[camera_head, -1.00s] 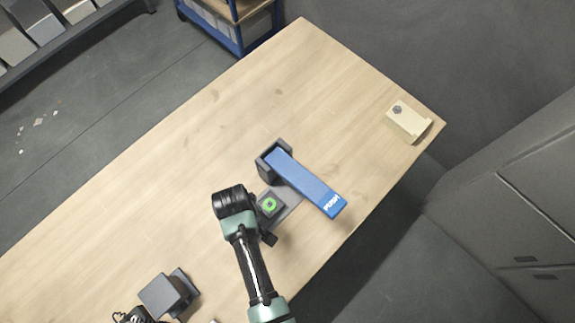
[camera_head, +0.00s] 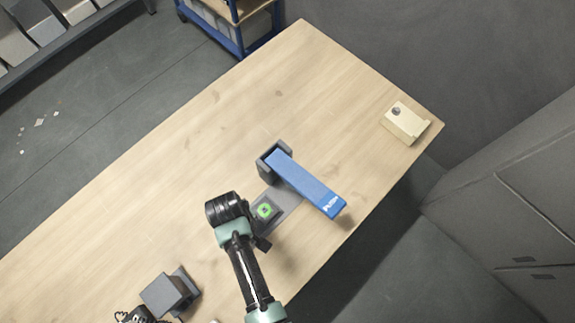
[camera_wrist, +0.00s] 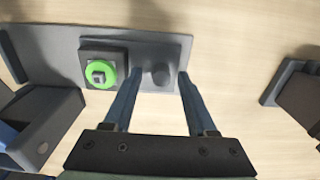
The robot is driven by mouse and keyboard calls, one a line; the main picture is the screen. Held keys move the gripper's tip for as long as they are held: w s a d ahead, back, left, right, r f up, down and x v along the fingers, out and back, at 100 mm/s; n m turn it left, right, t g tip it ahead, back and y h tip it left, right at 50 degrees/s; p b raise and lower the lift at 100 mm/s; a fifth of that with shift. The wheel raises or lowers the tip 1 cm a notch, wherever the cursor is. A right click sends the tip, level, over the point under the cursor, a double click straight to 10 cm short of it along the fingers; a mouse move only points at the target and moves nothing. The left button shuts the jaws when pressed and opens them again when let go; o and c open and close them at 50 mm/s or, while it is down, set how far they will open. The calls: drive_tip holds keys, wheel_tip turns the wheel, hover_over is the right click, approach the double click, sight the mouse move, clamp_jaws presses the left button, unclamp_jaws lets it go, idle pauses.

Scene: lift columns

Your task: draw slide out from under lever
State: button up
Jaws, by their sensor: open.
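The slide is a flat grey plate (camera_head: 289,202) with a dark block carrying a green ring (camera_head: 264,211). In the wrist view the slide (camera_wrist: 55,50) also has a short dark round knob (camera_wrist: 160,74) near its right end. The blue lever (camera_head: 308,184), marked PUSH, slopes out of a dark bracket (camera_head: 268,163). The plate's upper right end runs to the lever; how far it reaches beneath is hidden. My gripper (camera_wrist: 160,77) is open, its fingers either side of the knob with gaps showing. In the head view my wrist hides the fingertips.
A cream block (camera_head: 405,123) with a round fitting stands near the table's right corner. A dark grey stand (camera_head: 168,293) is at the lower left; a dark part shows at the right of the wrist view (camera_wrist: 300,97).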

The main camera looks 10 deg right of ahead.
drive_tip(key=shift+r+p, duration=2.85)
